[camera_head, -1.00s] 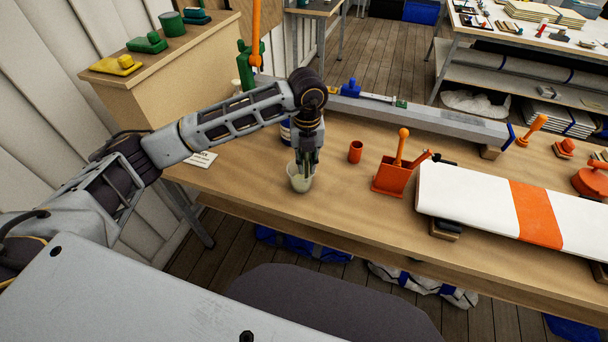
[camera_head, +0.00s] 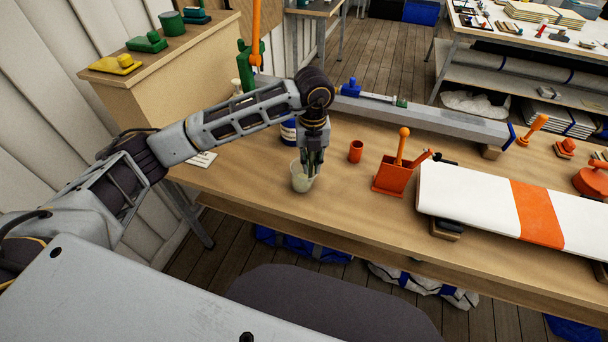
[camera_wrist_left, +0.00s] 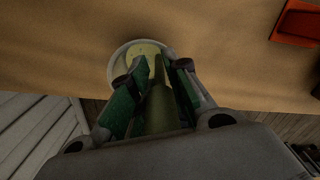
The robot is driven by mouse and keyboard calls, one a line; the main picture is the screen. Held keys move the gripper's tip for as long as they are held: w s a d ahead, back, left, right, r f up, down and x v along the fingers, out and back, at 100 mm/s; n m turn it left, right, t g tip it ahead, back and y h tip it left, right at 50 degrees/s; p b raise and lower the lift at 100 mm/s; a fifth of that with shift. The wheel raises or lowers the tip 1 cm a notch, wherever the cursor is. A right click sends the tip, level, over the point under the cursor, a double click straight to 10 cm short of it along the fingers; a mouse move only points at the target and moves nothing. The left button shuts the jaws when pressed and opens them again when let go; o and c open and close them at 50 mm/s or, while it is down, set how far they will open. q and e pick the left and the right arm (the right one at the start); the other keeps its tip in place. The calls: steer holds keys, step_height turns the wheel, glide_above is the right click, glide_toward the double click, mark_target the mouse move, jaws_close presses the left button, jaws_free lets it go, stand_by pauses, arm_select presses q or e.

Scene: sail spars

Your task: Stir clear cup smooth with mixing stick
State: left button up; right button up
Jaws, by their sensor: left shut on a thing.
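The clear cup (camera_head: 302,180) stands upright near the front edge of the workbench and holds a pale yellowish mix. It also shows in the left wrist view (camera_wrist_left: 116,66), seen from above. My left gripper (camera_head: 312,168) is right over the cup, pointing down. In the left wrist view its green-padded fingers (camera_wrist_left: 154,95) are shut on the mixing stick (camera_wrist_left: 158,105), a slim olive-coloured stick whose far end reaches into the cup. The stick's tip is hard to make out in the mix. My right gripper is not in view.
A small orange cup (camera_head: 356,151) and an orange box (camera_head: 390,178) with handled tools stand right of the cup. A blue-and-white container (camera_head: 289,132) is behind my gripper. A white board with an orange band (camera_head: 537,212) lies further right. A grey beam (camera_head: 420,115) runs along the back.

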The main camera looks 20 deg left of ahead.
arm_select(q)
steer(key=shift+w+d+f, duration=0.1)
steer(key=shift+w, duration=0.05)
steer(key=shift+c, duration=0.2)
steer(key=shift+w, duration=0.1)
steer(key=shift+w+a, duration=0.25)
steer(key=shift+w, duration=0.1)
steer(key=shift+a, duration=0.15)
steer(key=shift+a+b, duration=0.3)
steer(key=shift+b, duration=0.05)
steer(key=shift+s+a, duration=0.25)
steer(key=shift+s, duration=0.15)
